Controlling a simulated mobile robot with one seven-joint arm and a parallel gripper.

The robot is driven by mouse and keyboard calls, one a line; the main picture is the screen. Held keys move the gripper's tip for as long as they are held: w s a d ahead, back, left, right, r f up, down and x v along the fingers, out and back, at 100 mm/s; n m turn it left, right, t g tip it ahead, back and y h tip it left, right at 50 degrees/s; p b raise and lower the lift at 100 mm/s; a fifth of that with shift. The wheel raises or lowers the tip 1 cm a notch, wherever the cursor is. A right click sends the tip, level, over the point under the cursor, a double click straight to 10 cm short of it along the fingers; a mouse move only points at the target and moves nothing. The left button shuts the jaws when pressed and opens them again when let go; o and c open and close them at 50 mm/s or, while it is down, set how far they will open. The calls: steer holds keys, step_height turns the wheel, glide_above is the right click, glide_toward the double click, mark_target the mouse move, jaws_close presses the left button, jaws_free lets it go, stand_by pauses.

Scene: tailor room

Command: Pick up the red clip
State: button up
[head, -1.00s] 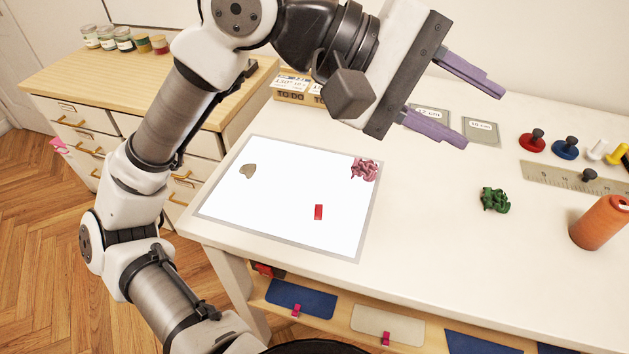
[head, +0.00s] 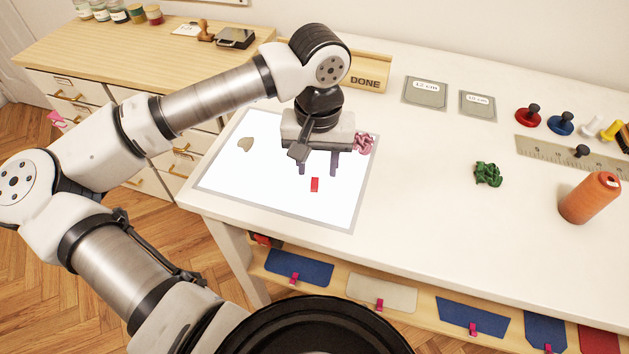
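A small flat red clip (head: 314,185) lies on the white lit panel (head: 255,193) on the table. My gripper (head: 318,170) points down over the panel, just behind the clip in the head view. Its two fingers are apart with nothing visible between them. The fingertips look close to the panel, but their exact height above it I cannot tell.
A pink tangle (head: 366,143) lies at the panel's right edge, close to my gripper. The table between is clear.

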mark_target(314, 185)
steer(key=f, duration=0.1)
steer(key=f+p, duration=0.1)
steer(key=f, duration=0.1)
steer(key=w+f+p, duration=0.1)
steer(key=shift+a+f, duration=0.3)
steer(key=shift+f, duration=0.55)
jaws_close()
